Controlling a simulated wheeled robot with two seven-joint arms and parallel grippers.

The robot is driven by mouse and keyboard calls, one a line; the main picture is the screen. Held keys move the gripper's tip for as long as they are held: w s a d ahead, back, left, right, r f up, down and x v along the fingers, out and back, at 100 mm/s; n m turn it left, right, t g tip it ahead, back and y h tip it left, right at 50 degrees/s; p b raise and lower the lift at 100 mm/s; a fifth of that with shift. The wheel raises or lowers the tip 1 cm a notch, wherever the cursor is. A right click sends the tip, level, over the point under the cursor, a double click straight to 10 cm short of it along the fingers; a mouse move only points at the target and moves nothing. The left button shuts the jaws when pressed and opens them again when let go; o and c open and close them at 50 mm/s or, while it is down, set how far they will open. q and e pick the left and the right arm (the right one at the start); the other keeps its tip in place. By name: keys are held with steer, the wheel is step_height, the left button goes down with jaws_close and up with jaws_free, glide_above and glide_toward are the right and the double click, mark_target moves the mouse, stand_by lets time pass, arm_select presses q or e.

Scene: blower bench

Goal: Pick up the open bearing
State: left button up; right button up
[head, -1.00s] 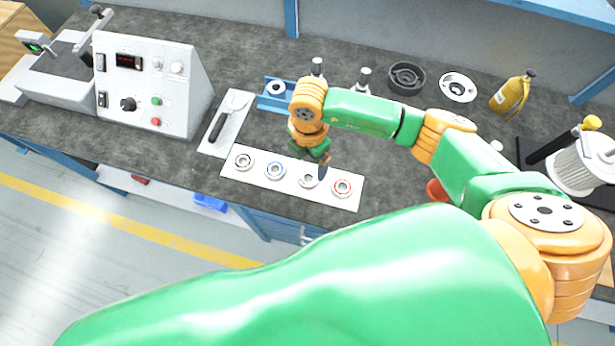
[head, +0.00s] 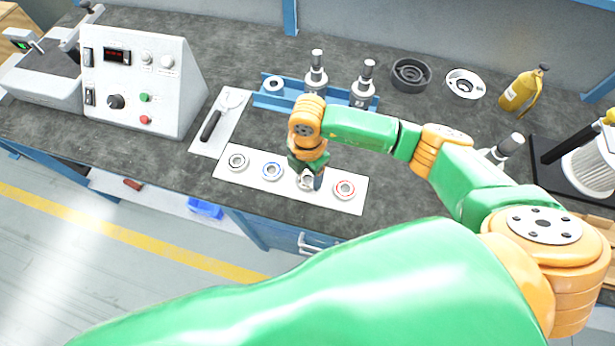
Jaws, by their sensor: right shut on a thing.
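A white strip (head: 290,192) on the bench holds a row of bearings. From the left are a plain grey bearing (head: 237,161), a blue-ringed bearing (head: 272,170), a plain metal bearing with no coloured ring, which I take as the open bearing (head: 305,184), and a red-ringed bearing (head: 344,189). My right gripper (head: 309,178) points down at the open bearing and is shut on it, at strip level. The fingers and wrist hide much of that bearing. I cannot see it lifted clear of the strip. My left gripper is not in view.
Behind my right wrist is a blue rack (head: 266,101) with upright metal spindles (head: 363,84). A dark ring (head: 411,75), a pale flanged disc (head: 465,84) and a yellow bottle (head: 522,88) stand behind. A puller tool (head: 212,125) and a control box (head: 140,85) are left.

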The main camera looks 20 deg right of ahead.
stand_by(0.3)
step_height(320, 180, up, 8)
steer(key=p, duration=0.7)
stand_by(0.4)
